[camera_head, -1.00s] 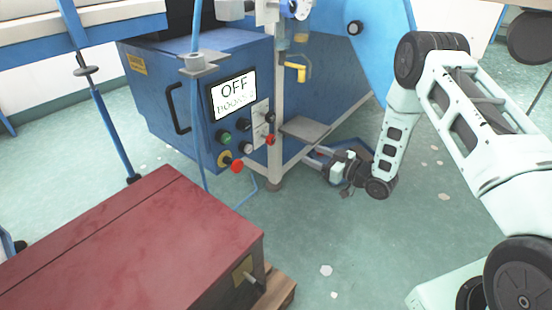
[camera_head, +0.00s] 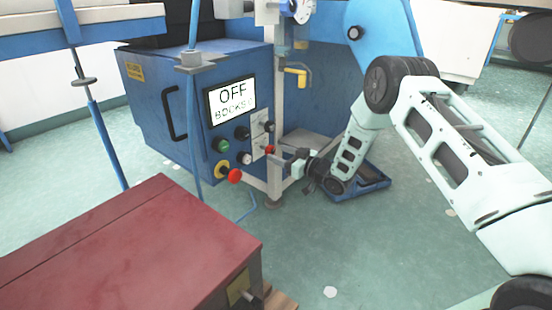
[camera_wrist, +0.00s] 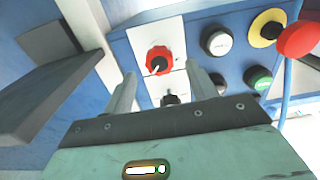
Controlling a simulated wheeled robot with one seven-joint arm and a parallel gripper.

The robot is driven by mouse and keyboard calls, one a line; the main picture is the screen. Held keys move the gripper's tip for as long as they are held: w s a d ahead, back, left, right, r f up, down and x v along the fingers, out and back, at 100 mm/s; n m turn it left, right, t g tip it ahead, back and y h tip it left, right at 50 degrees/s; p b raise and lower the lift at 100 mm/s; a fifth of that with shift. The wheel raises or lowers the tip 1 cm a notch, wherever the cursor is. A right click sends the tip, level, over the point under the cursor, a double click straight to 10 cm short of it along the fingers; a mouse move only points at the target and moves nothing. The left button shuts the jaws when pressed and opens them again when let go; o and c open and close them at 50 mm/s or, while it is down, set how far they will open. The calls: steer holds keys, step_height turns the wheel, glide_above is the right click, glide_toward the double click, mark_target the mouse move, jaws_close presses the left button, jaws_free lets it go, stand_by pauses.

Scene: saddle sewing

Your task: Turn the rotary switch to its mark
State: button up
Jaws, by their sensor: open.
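A red rotary knob (camera_wrist: 159,60) with a white pointer line sits on a white plate on the blue machine's front; it also shows in the head view (camera_head: 269,149). A black rotary knob (camera_wrist: 171,98) is on the plate beside it, also in the head view (camera_head: 269,127). A mark around either knob is too small to make out. My gripper (camera_wrist: 164,90) is open and faces the panel. Its fingers stand either side of the black knob in the picture, with the red knob beyond. Contact cannot be told. In the head view my gripper (camera_head: 300,163) is right of the red knob.
A red mushroom button (camera_head: 235,175), a green button (camera_head: 221,145) and other buttons are left of the knobs. A screen (camera_head: 231,100) reads OFF. A grey shelf (camera_head: 308,141) juts out near my gripper. A red-topped case (camera_head: 130,245) stands in front.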

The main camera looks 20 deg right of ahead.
mark_target(267, 149)
steer(key=shift+b+x, duration=0.3)
steer(key=shift+x, duration=1)
steer(key=c, duration=1)
